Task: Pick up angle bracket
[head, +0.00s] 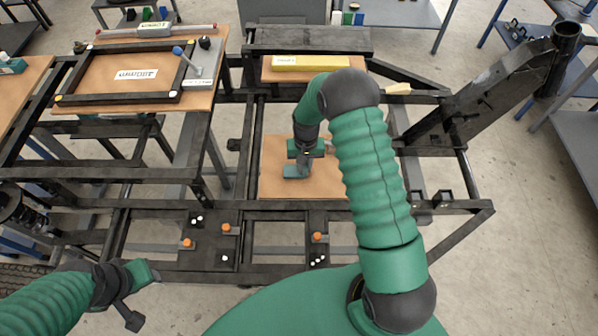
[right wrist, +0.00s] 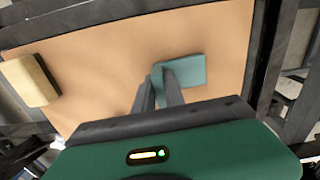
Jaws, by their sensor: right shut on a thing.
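The angle bracket (head: 296,172) is a small teal piece over a tan wooden board (head: 275,186) in the head view. In the right wrist view the bracket (right wrist: 187,70) shows a flat teal plate and a short part turned up at the fingertips. My right gripper (right wrist: 160,84) is shut on that part; it also shows in the head view (head: 302,163). I cannot tell whether the bracket touches the board. My left gripper (head: 138,295) is at the lower left, away from the bracket, and its opening is unclear.
A black metal frame (head: 480,207) surrounds the board. A yellow block (head: 304,62) lies on a panel behind. A pale block (right wrist: 30,80) shows at the left in the right wrist view. A table with a black rectangular frame (head: 119,98) stands at upper left. Orange-capped fittings (head: 226,228) sit in front.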

